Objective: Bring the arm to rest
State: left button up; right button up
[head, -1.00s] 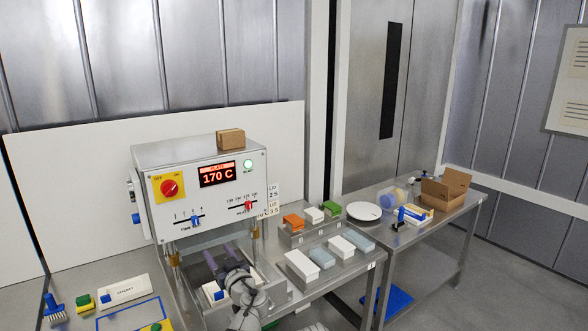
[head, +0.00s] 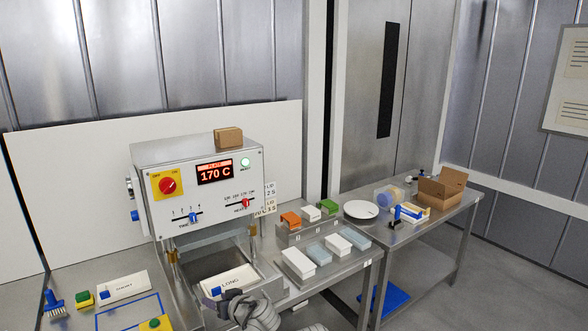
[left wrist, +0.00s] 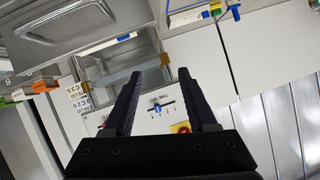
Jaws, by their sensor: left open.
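My left gripper (head: 226,303) is at the bottom of the head view, just in front of the press's lower opening, partly hidden by its own arm. Its two dark fingers show spread apart with nothing between them in the left wrist view (left wrist: 160,72). The press (head: 205,190) is a white box reading 170 C with a lit green lamp. A white piece marked LONG (head: 232,279) lies in the opening below it, apart from the fingers as far as I can tell. My right gripper is not in view.
White, blue, orange and green blocks sit on the metal stand (head: 325,268) to the right. A side table holds a white plate (head: 361,209), a cardboard box (head: 441,188) and a blue-handled tool (head: 408,212). A SHORT piece (head: 122,287) and brush (head: 54,303) lie left.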

pick_arm(q)
jog(key=s+d+f+m+g+h, duration=0.4)
jog(key=s+d+f, duration=0.2)
jog(key=s, duration=0.4)
jog(key=s+d+f+m+g+h, duration=0.3)
jog(key=s+d+f+m+g, duration=0.2)
jog(key=s+d, duration=0.3)
jog(key=s+f, duration=0.1)
jog(key=s, duration=0.2)
jog(key=shift+d+f+h, duration=0.15)
jog(key=shift+d+h, duration=0.15)
jog(key=shift+h, duration=0.1)
